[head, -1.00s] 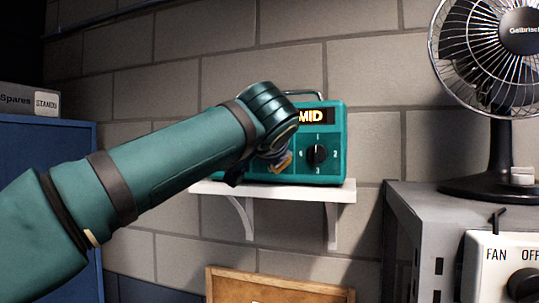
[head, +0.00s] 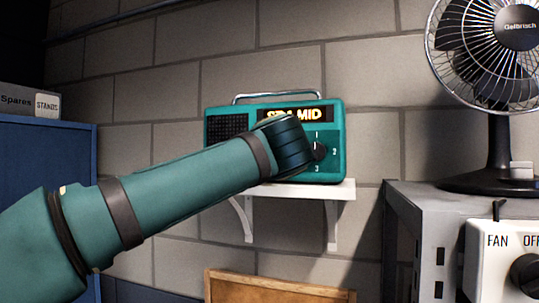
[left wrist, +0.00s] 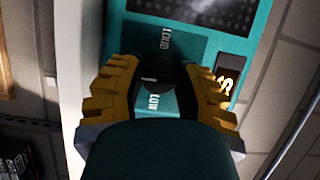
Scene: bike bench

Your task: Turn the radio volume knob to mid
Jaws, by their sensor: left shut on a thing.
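The teal radio (head: 228,112) stands on a white wall shelf. Its display (head: 309,115) reads MID at the right, and the lettering further left is partly covered. My left arm's end hides the lower middle of the radio's front in the head view. In the left wrist view, the yellow fingers of my left gripper (left wrist: 160,78) are on both sides of the dark volume knob (left wrist: 165,66) and shut on it. LOUD is printed on one side of the knob and LOW on the other. A white mark shows by the knob's left. My right gripper is not in view.
A numbered dial (head: 319,152) is close to the right of my left wrist. The shelf (head: 341,189) is just below the radio. A fan (head: 500,150) stands on a grey cabinet (head: 405,205) at right, by a white FAN switch panel (head: 484,262). A blue cabinet (head: 45,190) is at left.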

